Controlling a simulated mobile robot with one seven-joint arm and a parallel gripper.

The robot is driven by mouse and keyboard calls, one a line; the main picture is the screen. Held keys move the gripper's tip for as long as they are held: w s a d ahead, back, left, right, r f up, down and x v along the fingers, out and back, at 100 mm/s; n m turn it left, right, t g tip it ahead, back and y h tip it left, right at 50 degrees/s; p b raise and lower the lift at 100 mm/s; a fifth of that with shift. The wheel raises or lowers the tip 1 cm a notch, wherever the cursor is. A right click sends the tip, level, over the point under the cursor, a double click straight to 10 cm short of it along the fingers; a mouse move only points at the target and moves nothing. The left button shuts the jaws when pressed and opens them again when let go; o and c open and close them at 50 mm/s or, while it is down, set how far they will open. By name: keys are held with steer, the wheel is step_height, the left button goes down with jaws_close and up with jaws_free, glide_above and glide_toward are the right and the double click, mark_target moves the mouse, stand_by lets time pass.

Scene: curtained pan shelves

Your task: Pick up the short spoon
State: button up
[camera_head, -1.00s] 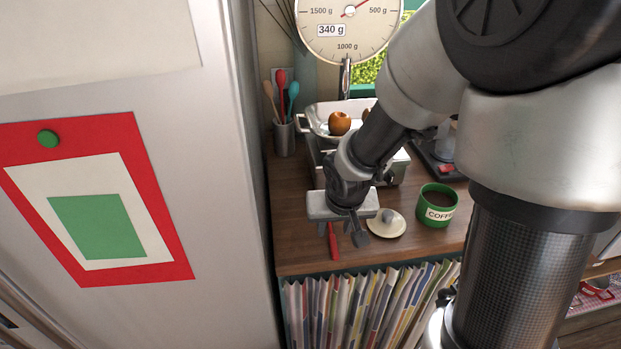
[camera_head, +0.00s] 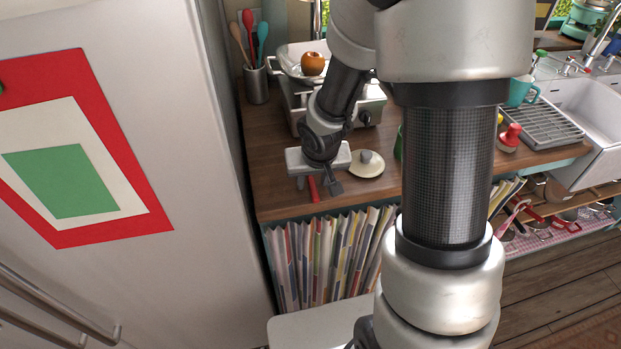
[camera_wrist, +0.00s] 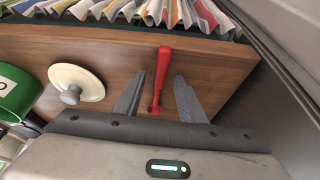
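A short red utensil (camera_wrist: 162,72), which looks like the short spoon, lies on the wooden counter near its front edge. My gripper (camera_wrist: 160,76) is open, with one finger on each side of the red utensil and visible gaps on both sides. In the head view my gripper (camera_head: 317,186) is low over the counter, pointing down.
A fridge (camera_head: 190,200) is close on the left.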

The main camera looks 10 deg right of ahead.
steer(key=shift+f, duration=0.15)
steer(key=shift+c, duration=0.2)
jaws_close()
step_height(320, 180, up, 10)
steer(key=p, duration=0.3)
steer(key=shift+p, duration=0.35)
